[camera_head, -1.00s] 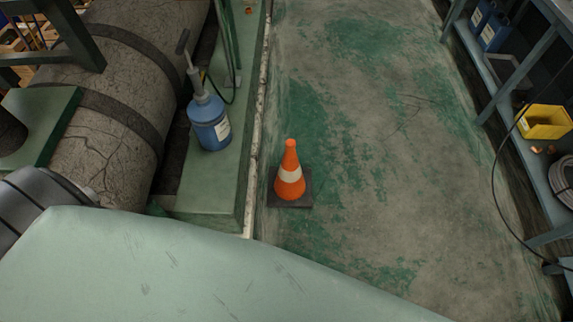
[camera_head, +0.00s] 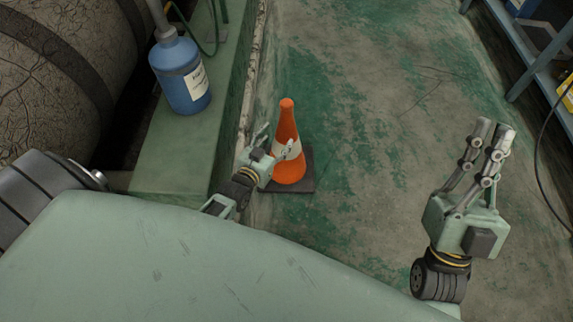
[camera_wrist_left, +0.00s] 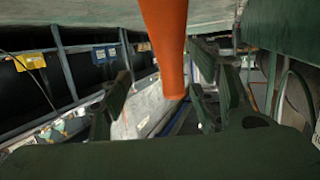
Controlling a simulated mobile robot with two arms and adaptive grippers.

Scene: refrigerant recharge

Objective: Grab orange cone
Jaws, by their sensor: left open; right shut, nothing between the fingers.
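The orange cone (camera_head: 287,125) with a white band stands upright on its dark square base (camera_head: 305,180) on the floor. My left gripper (camera_head: 276,142) is open at the cone's left side, at the height of the white band, with one finger overlapping the cone in the head view. In the left wrist view, the cone (camera_wrist_left: 165,45) hangs down from the top edge, with its narrow end between the open fingers (camera_wrist_left: 160,100). Whether a finger touches it, I cannot tell. My right gripper (camera_head: 497,130) is shut and empty, raised at the right.
A blue bottle (camera_head: 181,80) stands on the green ledge (camera_head: 170,150) left of the cone. A large cracked pipe (camera_head: 60,80) lies beyond it. A shelf (camera_head: 535,75) with a hanging cable is at the right. The floor right of the cone is clear.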

